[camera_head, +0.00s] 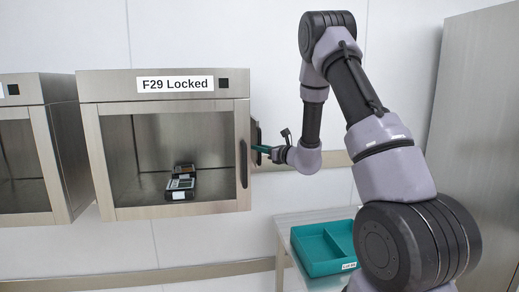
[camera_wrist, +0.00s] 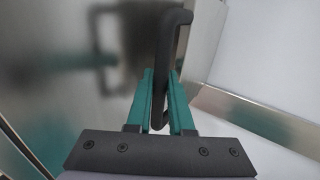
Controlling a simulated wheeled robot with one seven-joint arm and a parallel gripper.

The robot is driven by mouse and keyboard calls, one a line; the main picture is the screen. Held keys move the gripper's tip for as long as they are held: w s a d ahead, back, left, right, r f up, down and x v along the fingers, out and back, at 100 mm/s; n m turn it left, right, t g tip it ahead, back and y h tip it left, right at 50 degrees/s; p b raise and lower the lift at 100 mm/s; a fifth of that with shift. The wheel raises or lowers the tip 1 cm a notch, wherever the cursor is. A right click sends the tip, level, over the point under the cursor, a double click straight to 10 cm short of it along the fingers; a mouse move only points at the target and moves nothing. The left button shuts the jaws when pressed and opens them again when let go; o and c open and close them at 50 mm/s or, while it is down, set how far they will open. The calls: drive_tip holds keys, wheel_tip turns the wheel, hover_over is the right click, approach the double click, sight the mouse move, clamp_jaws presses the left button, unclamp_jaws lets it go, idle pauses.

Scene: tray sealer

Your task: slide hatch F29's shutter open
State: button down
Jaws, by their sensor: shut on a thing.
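Hatch F29 (camera_head: 165,87) is a steel box on the wall with a sign reading "F29 Locked" (camera_head: 175,84). Its front shows a dark interior, and an upright black handle (camera_head: 243,164) is on the right front frame. My gripper (camera_head: 262,149) is at the box's right side, by a dark fitting (camera_head: 254,134), partly hidden by the box edge. In the wrist view my gripper's teal fingers (camera_wrist: 160,105) are shut on a black bar handle (camera_wrist: 163,60) standing off a steel panel (camera_wrist: 60,60). Which part the held handle moves cannot be told.
Small dark devices (camera_head: 181,184) lie inside the hatch. Another steel hatch (camera_head: 22,150) adjoins on the left. A teal divided tray (camera_head: 318,262) sits on a table below. A tall steel cabinet (camera_head: 480,120) stands at the right, and a rail (camera_wrist: 250,115) runs along the wall.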

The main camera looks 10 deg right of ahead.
drive_tip(key=shift+d, duration=0.1)
drive_tip(key=d, duration=3.5)
drive_tip(key=shift+d, duration=0.1)
drive_tip(key=c, duration=1.1)
unclamp_jaws()
drive_tip(key=v, duration=1)
drive_tip(key=shift+s+d, duration=0.2)
drive_tip(key=shift+s, duration=0.2)
